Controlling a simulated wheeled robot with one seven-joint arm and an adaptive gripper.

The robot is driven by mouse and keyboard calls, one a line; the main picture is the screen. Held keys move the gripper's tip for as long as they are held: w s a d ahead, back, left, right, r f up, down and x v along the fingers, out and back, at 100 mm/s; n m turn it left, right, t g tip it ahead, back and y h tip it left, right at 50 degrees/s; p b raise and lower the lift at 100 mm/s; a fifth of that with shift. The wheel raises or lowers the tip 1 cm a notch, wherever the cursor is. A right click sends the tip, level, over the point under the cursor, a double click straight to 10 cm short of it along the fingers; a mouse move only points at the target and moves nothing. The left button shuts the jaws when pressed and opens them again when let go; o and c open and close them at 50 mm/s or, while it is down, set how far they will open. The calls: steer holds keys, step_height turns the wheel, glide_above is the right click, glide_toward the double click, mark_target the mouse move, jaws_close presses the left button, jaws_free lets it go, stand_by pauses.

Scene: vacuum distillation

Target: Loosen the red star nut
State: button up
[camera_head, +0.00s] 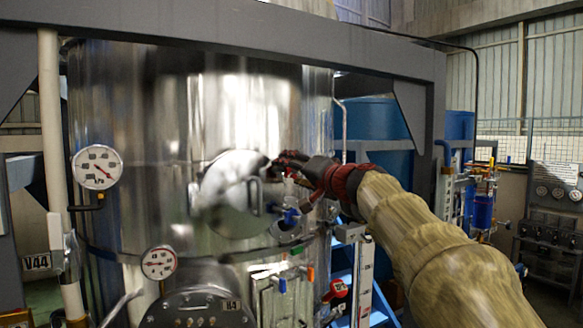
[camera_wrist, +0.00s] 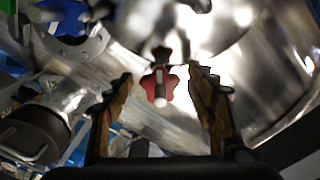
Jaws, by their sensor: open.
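The red star nut (camera_wrist: 158,86) shows in the wrist view, with several lobes and a pale stud end at its middle. It sits between the two fingers of my gripper (camera_wrist: 160,76), with a visible gap on either side. The gripper is open, and I see neither finger touching the nut. In the head view my gripper (camera_head: 282,164) reaches in from the right to the upper right edge of the round hatch (camera_head: 228,205) on the steel tank (camera_head: 130,130). I cannot make out the nut clearly there, as the gripper covers that spot.
A blue-handled valve (camera_head: 291,215) sits just below my gripper, and the blue part also shows in the wrist view (camera_wrist: 65,17). Two dial gauges (camera_head: 97,167) (camera_head: 158,262) stand at the left. Blue barrels (camera_head: 375,130) are behind my arm. A grey frame beam (camera_head: 230,38) crosses above.

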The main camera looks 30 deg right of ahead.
steer(key=shift+w, duration=0.25)
steer(key=shift+s, duration=0.1)
steer(key=shift+c, duration=0.8)
steer(key=c, duration=1)
